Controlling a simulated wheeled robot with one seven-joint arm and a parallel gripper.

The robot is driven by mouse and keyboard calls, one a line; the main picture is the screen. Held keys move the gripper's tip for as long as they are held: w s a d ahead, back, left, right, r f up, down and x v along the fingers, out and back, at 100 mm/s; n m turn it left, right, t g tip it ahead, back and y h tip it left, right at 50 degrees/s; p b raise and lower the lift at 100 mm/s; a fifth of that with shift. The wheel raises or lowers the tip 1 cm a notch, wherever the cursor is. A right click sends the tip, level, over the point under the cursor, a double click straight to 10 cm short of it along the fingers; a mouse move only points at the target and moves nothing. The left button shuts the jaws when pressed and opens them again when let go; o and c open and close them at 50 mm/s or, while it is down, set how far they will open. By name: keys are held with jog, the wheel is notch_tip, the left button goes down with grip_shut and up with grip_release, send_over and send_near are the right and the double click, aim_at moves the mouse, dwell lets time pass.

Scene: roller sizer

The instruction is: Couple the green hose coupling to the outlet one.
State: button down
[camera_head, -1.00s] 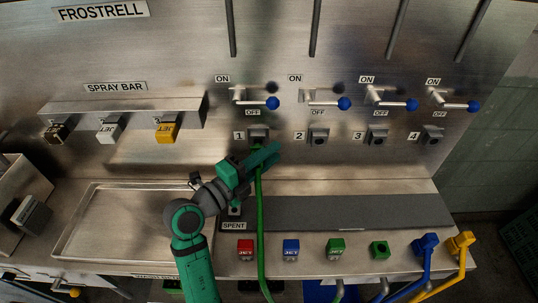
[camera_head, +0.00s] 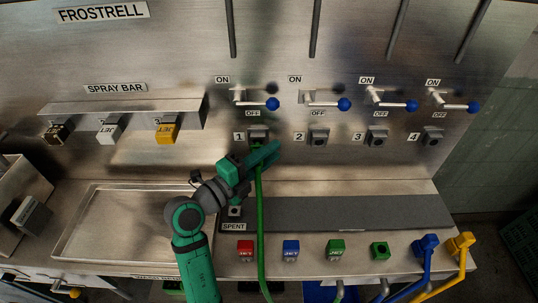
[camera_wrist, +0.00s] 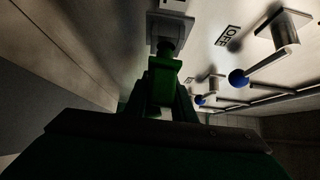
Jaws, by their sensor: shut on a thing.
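My gripper (camera_head: 264,158) is in front of outlet 1 and is shut on the green hose coupling. The wrist view shows the green coupling (camera_wrist: 163,78) between my fingers, its dark front end against or very near the grey square outlet (camera_wrist: 170,25). I cannot tell whether the two are joined. In the head view, outlet 1 (camera_head: 258,132) sits just above my fingers, and the coupling is mostly hidden by them. The green hose (camera_head: 261,230) hangs from it down over the counter's front edge.
Outlets 2 (camera_head: 319,137), 3 (camera_head: 377,138) and 4 (camera_head: 433,137) lie to the right, with blue-knobbed valve levers (camera_head: 344,104) above. Coloured jet blocks (camera_head: 291,250) and blue (camera_head: 426,243) and yellow (camera_head: 461,243) couplings line the front. A shallow tray (camera_head: 120,228) is at left.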

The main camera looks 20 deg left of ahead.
jog(key=shift+w+a, duration=0.2)
jog(key=shift+w, duration=0.4)
jog(key=shift+w+a, duration=0.15)
jog(key=shift+w, duration=0.45)
jog(key=c, duration=1.4)
grip_release()
jog(key=shift+w, duration=0.1)
jog(key=v, duration=1.1)
